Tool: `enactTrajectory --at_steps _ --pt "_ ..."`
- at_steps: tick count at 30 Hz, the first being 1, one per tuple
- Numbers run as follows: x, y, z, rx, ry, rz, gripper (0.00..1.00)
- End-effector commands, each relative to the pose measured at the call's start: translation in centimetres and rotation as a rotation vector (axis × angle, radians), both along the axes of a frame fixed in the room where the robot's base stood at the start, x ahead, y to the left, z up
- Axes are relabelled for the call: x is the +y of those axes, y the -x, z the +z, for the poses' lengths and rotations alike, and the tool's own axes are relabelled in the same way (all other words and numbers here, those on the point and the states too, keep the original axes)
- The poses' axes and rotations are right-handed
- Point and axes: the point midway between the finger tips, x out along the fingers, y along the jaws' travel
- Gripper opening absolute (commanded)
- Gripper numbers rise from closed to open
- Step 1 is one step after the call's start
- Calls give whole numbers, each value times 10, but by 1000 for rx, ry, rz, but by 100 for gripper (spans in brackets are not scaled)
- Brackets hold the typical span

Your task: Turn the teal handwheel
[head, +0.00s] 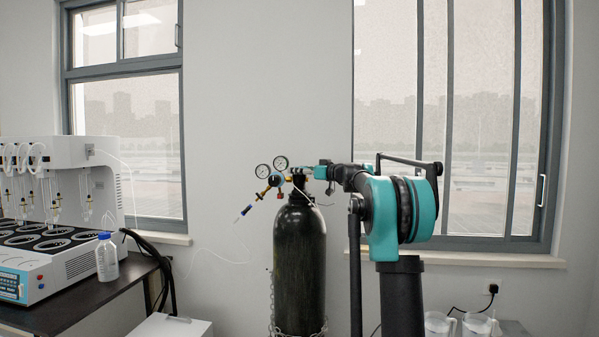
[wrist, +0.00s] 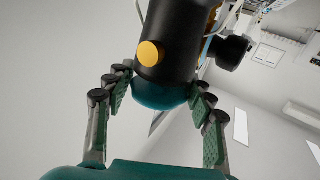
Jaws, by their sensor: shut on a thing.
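The teal handwheel (wrist: 160,95) is a rounded teal cap on the end of a black valve body in the wrist view. My gripper (wrist: 162,86) has its fingers on both sides of it, shut on it. A yellow round part (wrist: 151,54) sits on the black body just beyond the wheel. In the head view my gripper (head: 308,171) is at the valve on top of a black gas cylinder (head: 300,255). The handwheel is too small and covered there to make out.
Two round pressure gauges (head: 272,166) and a hose end stand left of the valve. A dark bench (head: 75,305) with a white lab instrument (head: 65,165) and a bottle (head: 107,258) is at the left. A white box (head: 170,327) stands low between bench and cylinder.

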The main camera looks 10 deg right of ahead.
Motion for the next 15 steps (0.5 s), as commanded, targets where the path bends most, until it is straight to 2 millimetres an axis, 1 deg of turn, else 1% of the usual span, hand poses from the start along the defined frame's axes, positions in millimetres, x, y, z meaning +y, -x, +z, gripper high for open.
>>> enactTrajectory --at_steps 1,6,15 --pt "-3 -2 -1 1 1 43 25" --pt "-2 -2 -1 1 1 201 25" --pt "-1 -1 -1 1 1 406 25"
